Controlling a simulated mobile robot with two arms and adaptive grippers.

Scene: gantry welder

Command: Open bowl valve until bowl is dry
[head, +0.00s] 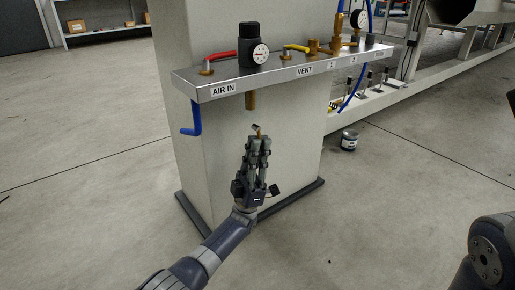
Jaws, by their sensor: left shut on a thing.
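My left gripper (259,141) reaches up from below in front of the pale column, under the metal shelf (222,90) labelled AIR IN and VENT. Its fingers are shut on a small brass-and-grey piece (257,129), mostly hidden between the fingertips. I cannot tell for sure if this piece is the bowl valve. A brass stub (250,101) hangs under the shelf, below the black regulator (251,44) with its round gauge. A visible gap lies between the stub and the piece at the fingertips. No liquid level can be made out. My right gripper is out of view.
A red-handled valve (220,57) and a yellow-handled valve (296,48) sit on the shelf. A blue hose (193,121) hangs at its left end. A small dark can (349,140) stands on the floor at right. The floor to the left is clear.

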